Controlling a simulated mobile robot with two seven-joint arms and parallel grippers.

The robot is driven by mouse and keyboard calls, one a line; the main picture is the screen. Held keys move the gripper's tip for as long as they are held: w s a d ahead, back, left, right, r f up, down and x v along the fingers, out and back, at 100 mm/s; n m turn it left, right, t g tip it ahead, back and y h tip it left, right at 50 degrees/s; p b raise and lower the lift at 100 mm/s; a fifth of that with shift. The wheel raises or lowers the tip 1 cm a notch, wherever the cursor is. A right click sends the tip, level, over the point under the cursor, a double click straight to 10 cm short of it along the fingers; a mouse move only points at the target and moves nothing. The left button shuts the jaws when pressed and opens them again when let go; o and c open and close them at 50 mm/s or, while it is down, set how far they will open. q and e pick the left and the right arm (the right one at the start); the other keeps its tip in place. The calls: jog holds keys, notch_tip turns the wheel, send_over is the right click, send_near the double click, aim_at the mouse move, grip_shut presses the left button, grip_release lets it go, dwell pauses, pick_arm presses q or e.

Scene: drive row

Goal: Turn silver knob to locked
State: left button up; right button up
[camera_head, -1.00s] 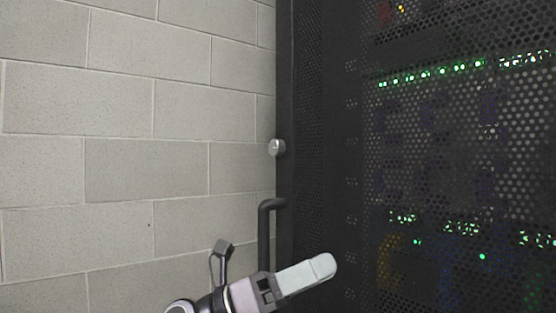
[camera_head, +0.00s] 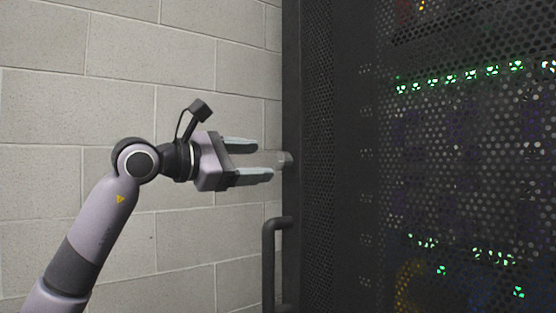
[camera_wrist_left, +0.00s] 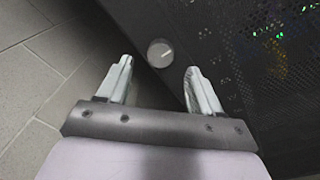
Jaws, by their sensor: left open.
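The silver knob (camera_head: 285,159) sticks out from the left edge of the black perforated rack door. It also shows in the left wrist view as a round face (camera_wrist_left: 160,53) with a pale line mark on it, lying slanted. My left gripper (camera_head: 264,158) is open, its two fingers pointing right toward the knob. In the left wrist view the fingertips (camera_wrist_left: 160,67) stand to either side of the knob, with the knob a little beyond them and apart from both. My right gripper is in neither view.
The black rack door (camera_head: 335,130) with green lights behind its mesh fills the right side. A dark bar handle (camera_head: 268,262) is below the knob. A grey block wall (camera_head: 60,130) is at the left. The space around the knob is otherwise clear.

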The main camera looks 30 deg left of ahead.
aim_at(279, 161)
pick_arm(q)
jog(key=shift+x, duration=2.75)
jog(key=c, duration=1.1)
